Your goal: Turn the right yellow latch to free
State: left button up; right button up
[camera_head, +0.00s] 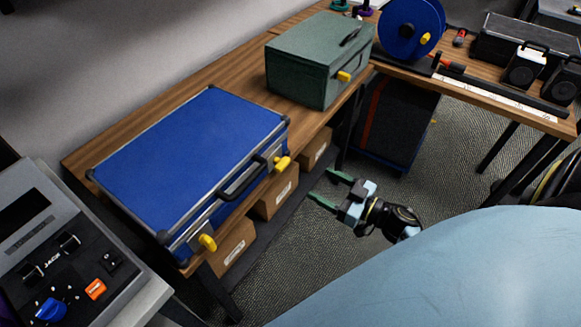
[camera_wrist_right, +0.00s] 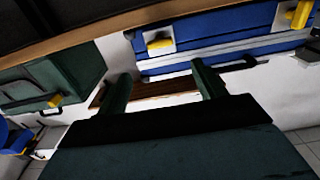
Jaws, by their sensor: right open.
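A closed blue case (camera_head: 185,150) lies on the wooden bench, with two yellow latches on its front side. The right yellow latch (camera_head: 282,163) is near the case's right front corner, beyond the black handle. The left yellow latch (camera_head: 208,242) is at the near end. My right gripper (camera_head: 325,184) is open and empty, off the bench edge to the right of the right latch and apart from it. In the right wrist view, the latch nearer the green box (camera_wrist_right: 160,43) shows ahead of the open fingers (camera_wrist_right: 162,85). My left gripper is not in view.
A green box (camera_head: 310,72) with its own yellow latch stands farther back on the bench (camera_head: 215,75). Cardboard boxes (camera_head: 276,194) sit on a shelf below. A grey control panel (camera_head: 65,262) is at lower left. Open floor surrounds my right gripper.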

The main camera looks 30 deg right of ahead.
aim_at(286, 165)
jog(key=b+x, duration=0.1)
jog(key=x, duration=1)
jog(key=c, duration=1)
